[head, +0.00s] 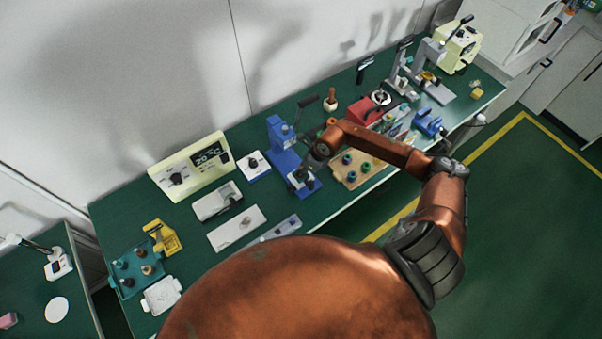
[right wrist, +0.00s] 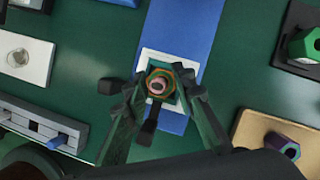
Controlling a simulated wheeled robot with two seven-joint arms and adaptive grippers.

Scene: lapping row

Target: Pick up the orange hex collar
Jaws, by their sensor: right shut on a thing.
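The orange hex collar (right wrist: 164,74) shows in the right wrist view, with an orange hexagonal rim around a pinkish round centre. It is over a white square plate (right wrist: 146,60) on a blue base (right wrist: 183,30). My right gripper (right wrist: 162,94) has a finger on each side of the collar and is shut on it. I cannot tell whether the collar still touches the plate. In the head view, my right gripper (head: 303,176) is at the front of the blue press (head: 283,140) and hides the collar. My left gripper is not in view.
A tan board (head: 349,178) with several coloured collars lies right of the press. In the right wrist view, a purple hex collar (right wrist: 283,146) and a green one (right wrist: 305,46) are at the right. A white plate (head: 237,228) and a grey strip (head: 281,229) lie left of the press.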

